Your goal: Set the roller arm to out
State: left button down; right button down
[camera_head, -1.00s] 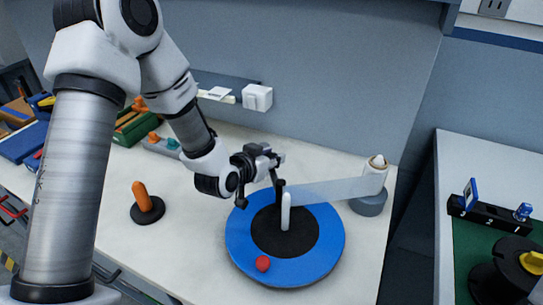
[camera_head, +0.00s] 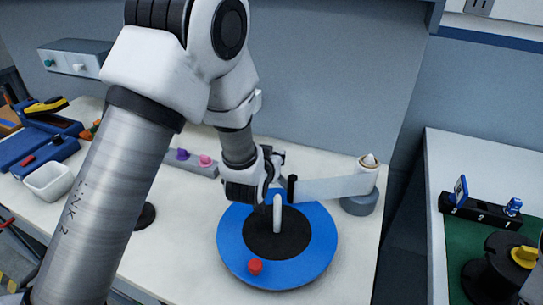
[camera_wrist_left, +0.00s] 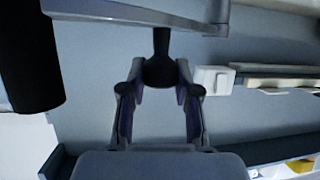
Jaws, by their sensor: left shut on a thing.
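The roller arm (camera_head: 335,187) is a pale flat bar reaching left from a grey post (camera_head: 360,203) with a white top. A dark roller (camera_head: 292,188) stands at its free end, beyond the rear part of a blue disc (camera_head: 310,255) with a black middle. My left gripper (camera_head: 276,178) is at that free end. In the left wrist view, its fingers (camera_wrist_left: 160,95) are shut on a black knob (camera_wrist_left: 160,70) below the bar (camera_wrist_left: 140,12). The roller also shows there (camera_wrist_left: 30,60). My right gripper is not in view.
A white peg (camera_head: 277,213) stands at the disc's middle and a red knob (camera_head: 255,267) near its front. A box with purple and pink knobs (camera_head: 190,161) and a white bin (camera_head: 49,181) are left. A green-topped bench (camera_head: 455,240) stands right, across a gap.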

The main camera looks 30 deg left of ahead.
pick_arm(q)
jog(key=c, duration=1)
grip_release()
jog(key=shift+o, duration=1)
jog(key=shift+a+f, duration=0.1)
jog(key=shift+f, duration=0.05)
